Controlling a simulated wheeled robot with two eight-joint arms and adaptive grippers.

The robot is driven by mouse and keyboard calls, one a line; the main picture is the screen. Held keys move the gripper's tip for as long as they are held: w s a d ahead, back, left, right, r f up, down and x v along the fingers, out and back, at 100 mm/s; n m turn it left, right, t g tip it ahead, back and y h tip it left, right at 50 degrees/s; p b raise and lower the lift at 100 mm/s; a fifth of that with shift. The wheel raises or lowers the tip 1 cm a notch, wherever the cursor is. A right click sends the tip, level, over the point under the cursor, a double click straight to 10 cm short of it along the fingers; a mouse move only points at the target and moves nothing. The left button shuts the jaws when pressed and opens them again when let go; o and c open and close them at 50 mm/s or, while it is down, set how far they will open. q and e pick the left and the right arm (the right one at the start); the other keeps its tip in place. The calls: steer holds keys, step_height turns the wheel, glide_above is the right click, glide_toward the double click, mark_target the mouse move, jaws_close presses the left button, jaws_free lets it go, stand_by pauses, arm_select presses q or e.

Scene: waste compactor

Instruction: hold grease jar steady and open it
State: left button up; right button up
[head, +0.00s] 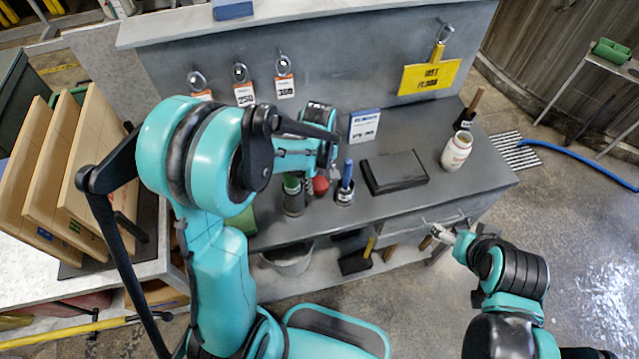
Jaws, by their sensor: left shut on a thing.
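A white jar with a red-marked label (456,151) stands upright at the right of the grey workbench; it looks most like the grease jar, but I cannot read its label. My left gripper (331,167) is over the middle of the bench, well left of this jar. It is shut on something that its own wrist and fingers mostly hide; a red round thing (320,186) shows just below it. My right gripper (438,234) is at the bench's front edge, below and apart from the white jar. Its fingers are too small to judge.
A dark bottle with a green top (293,194) and a small pot with a blue handle (345,190) stand near my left gripper. A black flat box (394,173) lies between them and the white jar. A brush (467,112) stands behind the jar. Tags hang on the back panel.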

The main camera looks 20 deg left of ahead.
mark_target(319, 184)
arm_select(q)
steer(key=shift+w+f, duration=0.1)
steer(key=shift+f, duration=0.35)
steer(key=shift+f, duration=0.15)
steer(key=o, duration=1.3)
steer(key=shift+r, duration=0.4)
step_height(319, 184, up, 12)
steer(key=p, duration=0.4)
steer(key=shift+f, duration=0.15)
